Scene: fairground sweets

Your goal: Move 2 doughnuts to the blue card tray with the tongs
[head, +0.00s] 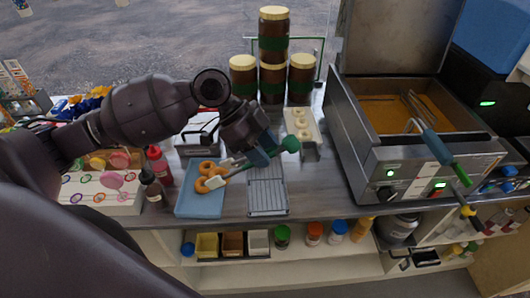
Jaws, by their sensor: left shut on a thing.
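The blue card tray (199,208) lies on the counter, left of the wire rack. Orange-brown doughnuts are on or just above it: one doughnut (206,167) toward the back and another doughnut (201,186) nearer the front, close together. My left gripper (262,155) is shut on the tongs (238,171), above the back of the wire rack. The tongs' green end (290,144) points right and their pale tips reach left over the tray beside the doughnuts. I cannot tell whether the tips grip a doughnut. My right gripper is not in view.
The wire rack (267,198) looks empty. A pale tray (316,143) with ring shapes stands behind it. A fryer (345,150) is at right, stacked jars (273,45) at the back. Sauce bottles (158,164) and a lollipop stand (105,204) are left of the blue tray.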

